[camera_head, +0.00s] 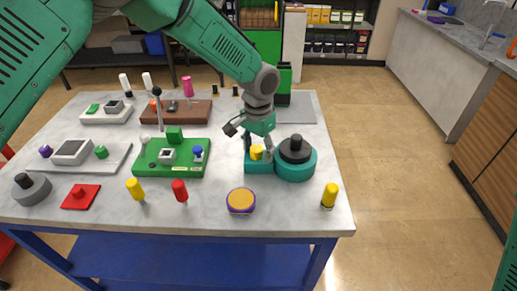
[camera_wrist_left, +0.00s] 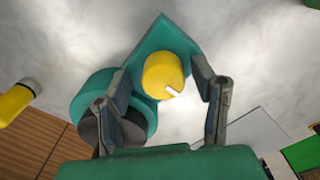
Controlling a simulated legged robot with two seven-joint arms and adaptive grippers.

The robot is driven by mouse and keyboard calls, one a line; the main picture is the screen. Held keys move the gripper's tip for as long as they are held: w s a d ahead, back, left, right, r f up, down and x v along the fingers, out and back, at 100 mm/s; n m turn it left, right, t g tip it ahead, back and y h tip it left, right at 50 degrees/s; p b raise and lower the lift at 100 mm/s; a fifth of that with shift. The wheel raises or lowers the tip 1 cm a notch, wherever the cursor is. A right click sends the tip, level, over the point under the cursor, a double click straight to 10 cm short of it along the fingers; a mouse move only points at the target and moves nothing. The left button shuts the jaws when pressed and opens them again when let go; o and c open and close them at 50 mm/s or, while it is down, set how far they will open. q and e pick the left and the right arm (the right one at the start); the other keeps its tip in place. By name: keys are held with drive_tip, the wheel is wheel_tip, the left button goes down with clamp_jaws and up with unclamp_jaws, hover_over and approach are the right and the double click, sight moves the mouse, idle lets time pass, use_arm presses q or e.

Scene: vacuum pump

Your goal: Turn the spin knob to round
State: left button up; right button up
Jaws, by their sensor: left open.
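The spin knob (camera_head: 257,153) is a yellow round knob on a teal base (camera_head: 260,168) at the right part of the table. In the left wrist view the yellow knob (camera_wrist_left: 164,75) has a white pointer mark toward its lower right. My left gripper (camera_head: 258,150) is above the teal base, with its fingers on either side of the knob. In the left wrist view my left gripper (camera_wrist_left: 165,90) is open, with gaps between the fingers and the knob. A teal round part with a dark grey top (camera_head: 295,150) joins the base. My right gripper is not in view.
A purple and orange round button (camera_head: 240,201) and a yellow cylinder (camera_head: 329,195) stand near the front edge. A green board (camera_head: 185,165) with several controls lies left of the teal base. Bare tabletop lies around the front right.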

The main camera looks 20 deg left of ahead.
use_arm(q)
drive_tip(key=shift+a, duration=0.15)
drive_tip(key=shift+c, duration=0.4)
drive_tip(key=shift+a, duration=0.15)
drive_tip(key=c, duration=1.1)
drive_tip(key=shift+o, duration=0.3)
